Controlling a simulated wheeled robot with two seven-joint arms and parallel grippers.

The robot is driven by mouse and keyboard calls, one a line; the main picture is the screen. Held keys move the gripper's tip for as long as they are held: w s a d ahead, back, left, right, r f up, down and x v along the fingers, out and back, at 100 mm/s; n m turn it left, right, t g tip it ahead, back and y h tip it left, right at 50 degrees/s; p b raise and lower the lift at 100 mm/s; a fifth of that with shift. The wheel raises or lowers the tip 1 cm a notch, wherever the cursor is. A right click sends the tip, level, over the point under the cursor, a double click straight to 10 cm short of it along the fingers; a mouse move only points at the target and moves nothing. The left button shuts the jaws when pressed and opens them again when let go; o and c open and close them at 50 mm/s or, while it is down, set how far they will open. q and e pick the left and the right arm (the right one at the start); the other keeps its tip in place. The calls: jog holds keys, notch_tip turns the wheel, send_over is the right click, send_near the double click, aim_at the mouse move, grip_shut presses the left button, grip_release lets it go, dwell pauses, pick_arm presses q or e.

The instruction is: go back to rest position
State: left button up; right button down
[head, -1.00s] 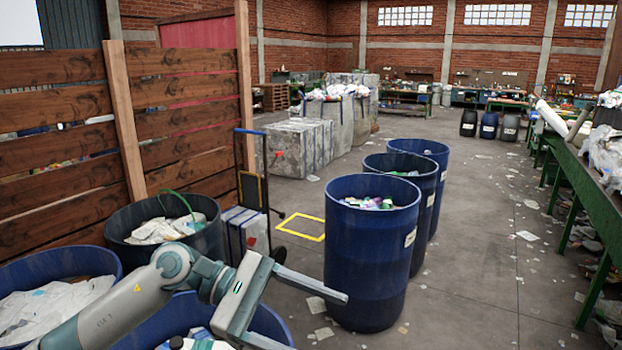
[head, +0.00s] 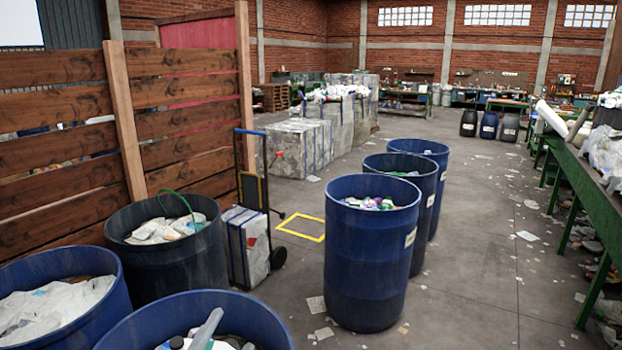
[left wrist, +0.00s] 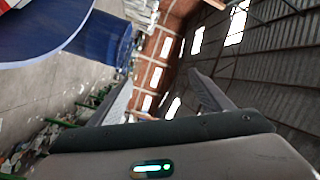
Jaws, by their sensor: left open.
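My left gripper (left wrist: 162,77) shows in the left wrist view with its two grey fingers spread wide and nothing between them. The rest of the left arm is out of the head view. My right gripper is in neither view.
Blue barrels stand at the lower left (head: 70,262), at the bottom (head: 140,316) and in the middle (head: 365,260). A dark barrel (head: 165,265) and a hand truck (head: 250,190) stand left. A green-framed belt (head: 590,170) runs along the right. The floor between is open, with scraps.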

pick_arm(q)
jog(key=s+a+f+n+g+y, duration=0.2)
jog(key=s+a+f+n+g, duration=0.15)
jog(key=s+f, duration=0.4)
jog(key=s+a+f+n+g+y, duration=0.15)
jog(key=s+f+n+g, duration=0.3)
jog(key=f, duration=0.55)
jog(key=s+a+f+n+g, duration=0.15)
jog(key=s+f+g, duration=0.3)
jog(key=s, duration=0.55)
jog(key=s+f+n+g, duration=0.25)
jog(key=s+f, duration=0.35)
jog(key=s, duration=0.5)
notch_tip(320, 180, down, 33)
jog(key=g+b, duration=0.1)
jog(key=b, duration=0.5)
jog(key=s+a+f+b, duration=0.1)
jog(key=s+f+b, duration=0.2)
jog(key=s+f, duration=0.6)
jog(key=s+a+f+g+b, duration=0.1)
jog(key=s+a+f+b, duration=0.1)
jog(key=s+f, duration=0.7)
notch_tip(320, 180, down, 7)
jog(key=shift+s+a+r+m+g+b, duration=0.15)
jog(key=shift+s+m+g+b, duration=0.15)
jog(key=shift+b, duration=0.25)
